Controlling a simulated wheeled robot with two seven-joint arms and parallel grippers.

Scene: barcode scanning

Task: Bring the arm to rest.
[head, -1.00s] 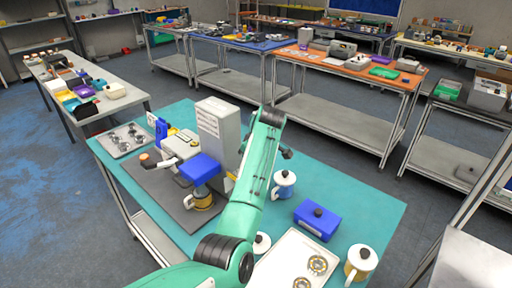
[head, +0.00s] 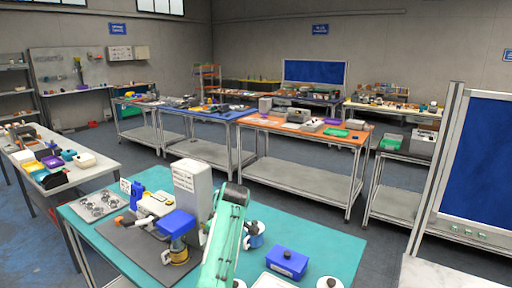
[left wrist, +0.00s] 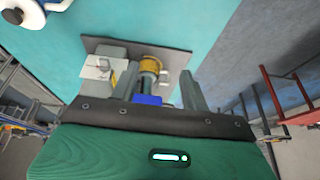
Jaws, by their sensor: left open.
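My left arm (head: 226,238) is green and rises from the bottom of the head view, bent in front of the grey-white box. Its gripper is not clear there. In the left wrist view my left gripper (left wrist: 158,72) is open, its two dark fingers apart. Past the fingers show a blue block (left wrist: 148,100) and a yellow-ringed part (left wrist: 150,65) above a dark mat (left wrist: 105,43). I cannot tell whether the fingers touch the blue block. In the head view a blue-topped part (head: 177,223) stands on the dark mat (head: 125,238). My right gripper is not in view.
The teal table (head: 315,240) also holds a tall grey-white box (head: 190,188), a metal tray (head: 98,204), a blue box (head: 287,263) and a white mug (head: 254,238). Other benches stand behind, and a blue board (head: 487,165) is at the right.

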